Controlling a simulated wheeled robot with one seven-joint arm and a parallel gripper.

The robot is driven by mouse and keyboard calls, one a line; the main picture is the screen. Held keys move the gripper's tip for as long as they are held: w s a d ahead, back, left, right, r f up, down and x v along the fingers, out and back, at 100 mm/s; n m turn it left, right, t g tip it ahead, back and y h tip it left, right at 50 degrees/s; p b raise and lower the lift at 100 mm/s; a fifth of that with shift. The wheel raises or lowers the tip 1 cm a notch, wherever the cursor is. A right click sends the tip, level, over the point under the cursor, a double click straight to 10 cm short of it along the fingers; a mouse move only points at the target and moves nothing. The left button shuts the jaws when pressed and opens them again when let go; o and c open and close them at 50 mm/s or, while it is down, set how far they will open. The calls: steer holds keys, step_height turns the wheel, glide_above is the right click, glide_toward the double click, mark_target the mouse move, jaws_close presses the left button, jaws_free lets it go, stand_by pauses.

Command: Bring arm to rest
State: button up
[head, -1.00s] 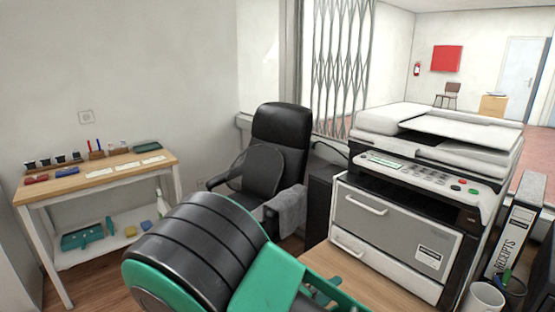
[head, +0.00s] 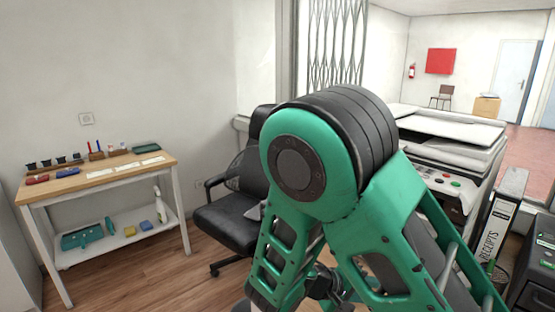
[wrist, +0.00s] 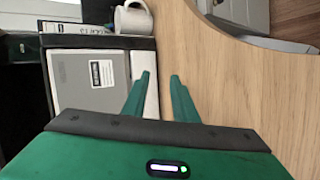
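My arm (head: 385,220), green with black bands, is folded in front of the head camera and fills the lower middle and right of that view. My gripper (wrist: 160,75) shows in the wrist view as two green fingers with a clear gap between them. It is open and nothing is held. The fingers point over a wooden counter top (wrist: 215,90), beside a grey binder (wrist: 95,75). In the head view my arm hides much of the counter, and I cannot make out the fingers there.
A printer (head: 445,160) and a RECEIPTS binder (head: 497,225) stand behind and right of my arm. A white mug (wrist: 133,20) stands near the binders. A black office chair (head: 235,215) is left of my arm. A side table (head: 105,178) stands left, with open floor before it.

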steer(key=s+d+r+m+g+y, duration=0.3)
steer(key=s+d, duration=0.2)
steer(key=d, duration=0.2)
steer(key=s+d+r+m+g+y, duration=0.3)
steer(key=s+d, duration=0.2)
steer(key=d, duration=0.2)
steer(key=s+d+r+m+t+y, duration=0.1)
steer(key=s+r+m+y, duration=0.1)
steer(key=s, duration=0.5)
steer(key=s+d+r+m+t+y, duration=0.1)
steer(key=s+r+y, duration=0.2)
steer(key=s, duration=0.4)
steer(key=shift+r+m+y, duration=0.4)
steer(key=shift+r, duration=0.45)
